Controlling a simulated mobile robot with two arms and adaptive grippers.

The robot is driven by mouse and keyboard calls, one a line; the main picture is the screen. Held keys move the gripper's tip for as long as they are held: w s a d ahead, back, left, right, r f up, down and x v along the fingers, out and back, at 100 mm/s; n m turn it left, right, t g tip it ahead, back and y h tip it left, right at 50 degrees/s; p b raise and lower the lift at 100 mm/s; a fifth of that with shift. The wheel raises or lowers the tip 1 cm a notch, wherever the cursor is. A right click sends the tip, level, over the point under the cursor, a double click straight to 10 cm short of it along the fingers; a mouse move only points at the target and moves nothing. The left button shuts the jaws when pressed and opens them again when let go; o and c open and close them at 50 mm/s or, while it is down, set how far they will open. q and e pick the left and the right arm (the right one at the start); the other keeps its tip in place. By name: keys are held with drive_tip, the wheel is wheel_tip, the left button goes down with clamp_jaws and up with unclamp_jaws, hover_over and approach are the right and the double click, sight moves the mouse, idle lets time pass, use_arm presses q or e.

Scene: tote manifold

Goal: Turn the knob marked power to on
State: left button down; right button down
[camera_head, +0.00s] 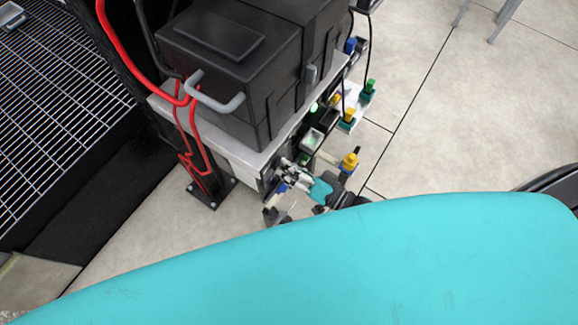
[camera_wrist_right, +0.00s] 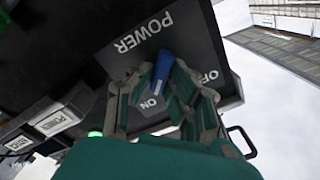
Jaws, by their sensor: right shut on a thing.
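The blue power knob (camera_wrist_right: 159,72) sits on a dark panel (camera_wrist_right: 190,22) marked POWER, with ON and OFF labels in white. The knob is a narrow bar, and its lower end lies close to the ON label. My right gripper (camera_wrist_right: 163,80) is shut on the knob, with one finger on each side of it. In the head view my right gripper (camera_head: 289,178) is at the front of the equipment stand, and a small bit of blue shows beside it. My left gripper is not in view.
A black case (camera_head: 235,65) with a grey handle stands on the stand's light top (camera_head: 278,142). Red cables (camera_head: 118,50) hang at its left. Yellow, green and blue fittings line the stand's right side. A turquoise surface fills the bottom. Open floor (camera_head: 455,120) lies to the right.

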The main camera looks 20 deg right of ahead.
drive_tip(key=c, duration=1.3)
unclamp_jaws()
drive_tip(key=v, duration=1.2)
drive_tip(key=shift+d, duration=0.1)
drive_tip(key=s+d+f+n+g+h, duration=0.1)
drive_tip(key=d+f+g+h, duration=0.2)
drive_tip(key=f, duration=0.7)
drive_tip(key=s+d+f+n+g+h, duration=0.1)
drive_tip(key=d+f+h, duration=0.3)
drive_tip(key=f, duration=0.7)
drive_tip(key=s+a+f+g+h, duration=0.1)
drive_tip(key=s+f+g, duration=0.2)
drive_tip(key=s, duration=0.4)
drive_tip(key=s+f+n+g+h, duration=0.1)
drive_tip(key=s+f+g, duration=0.2)
drive_tip(key=s+f, duration=0.3)
drive_tip(key=s+a+f+n+g+h, duration=0.1)
drive_tip(key=s+f+g+h, duration=0.1)
drive_tip(key=s+f, duration=0.3)
drive_tip(key=shift+s+a+g, duration=0.15)
drive_tip(key=shift+s+g, duration=0.15)
drive_tip(key=shift+s, duration=0.4)
drive_tip(key=shift+s+a+g, duration=0.15)
drive_tip(key=shift+s+g, duration=0.15)
drive_tip(key=shift+s, duration=0.35)
